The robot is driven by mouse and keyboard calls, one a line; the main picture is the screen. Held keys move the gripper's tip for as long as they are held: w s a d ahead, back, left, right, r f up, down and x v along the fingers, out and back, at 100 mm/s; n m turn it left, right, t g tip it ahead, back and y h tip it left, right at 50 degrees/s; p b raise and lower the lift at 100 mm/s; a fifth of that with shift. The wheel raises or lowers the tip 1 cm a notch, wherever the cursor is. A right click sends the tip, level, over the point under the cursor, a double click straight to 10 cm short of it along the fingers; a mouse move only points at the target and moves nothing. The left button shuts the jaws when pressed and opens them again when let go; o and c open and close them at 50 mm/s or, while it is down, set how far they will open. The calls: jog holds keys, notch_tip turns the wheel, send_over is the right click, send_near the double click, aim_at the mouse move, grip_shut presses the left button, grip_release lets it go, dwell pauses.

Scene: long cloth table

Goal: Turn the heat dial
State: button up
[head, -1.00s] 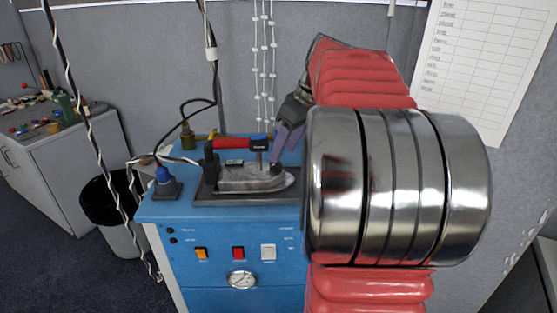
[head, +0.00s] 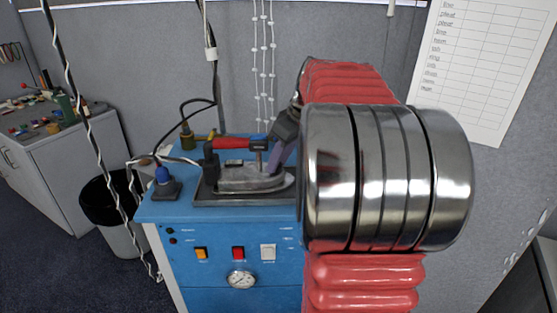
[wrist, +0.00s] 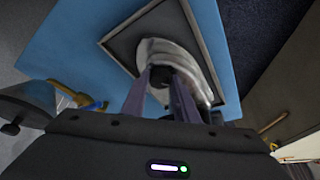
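A steam iron (head: 250,180) with a red and black handle (head: 235,143) stands on a dark rest plate (head: 215,200) on the blue station. In the head view my gripper (head: 274,160) reaches down to the iron's right side, beside the black end of the handle. In the wrist view its two fingers (wrist: 160,84) are apart, above the iron's silvery body (wrist: 185,47). A dark round part, perhaps the heat dial (wrist: 160,76), shows between the fingertips. I cannot tell whether they touch it. In the head view no dial can be made out.
The blue station (head: 215,273) has an orange switch (head: 201,253), a red switch (head: 238,253), a white switch (head: 268,252) and a gauge (head: 240,280) on its front. A blue-capped connector (head: 163,182) with a cable stands left of the iron. My arm hides the station's right side.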

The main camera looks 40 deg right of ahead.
jog(key=c, duration=0.5)
jog(key=shift+c, duration=0.2)
jog(key=shift+m, duration=0.3)
jog(key=shift+a+m+h, duration=0.15)
jog(key=shift+m+h, duration=0.45)
jog(key=shift+m, duration=0.7)
jog(key=o, duration=1.1)
jog(key=shift+c, duration=0.2)
